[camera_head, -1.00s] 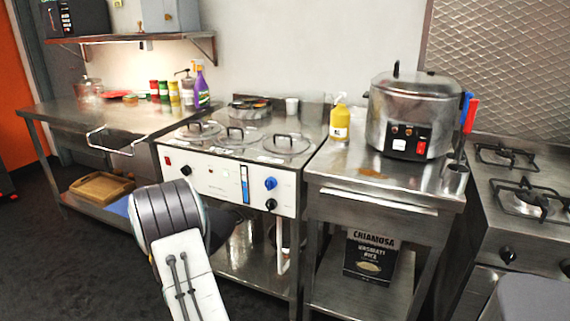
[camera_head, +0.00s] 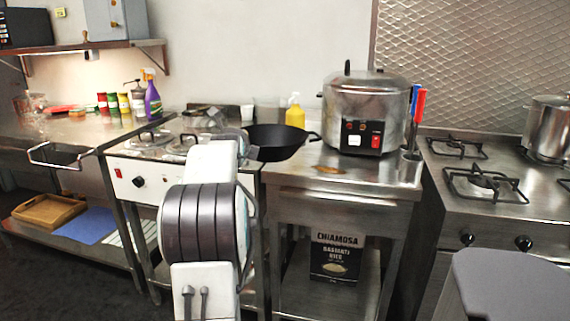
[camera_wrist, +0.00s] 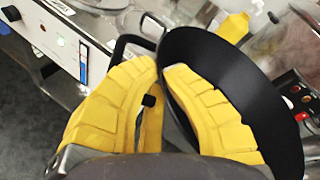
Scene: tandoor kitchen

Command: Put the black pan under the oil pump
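The black pan (camera_head: 275,143) is round and deep, with a small loop handle on its right, in the head view. It is in front of the yellow pump bottle (camera_head: 295,117), which looks like the oil pump. In the wrist view the pan (camera_wrist: 235,85) is tilted and fills the right side. My gripper (camera_wrist: 163,70) has yellow fingers, one inside the pan and one outside, with the pan's rim between them. It looks shut on the rim. In the head view my arm hides the gripper. The yellow bottle is partly behind the pan in the wrist view (camera_wrist: 234,25).
A large steel cooker (camera_head: 365,112) stands right of the bottle on the steel counter (camera_head: 350,180). A fryer (camera_head: 135,180) with lids is to the left. A stove (camera_head: 490,190) with a pot (camera_head: 547,130) is on the right. A grey surface (camera_head: 510,285) is near at lower right.

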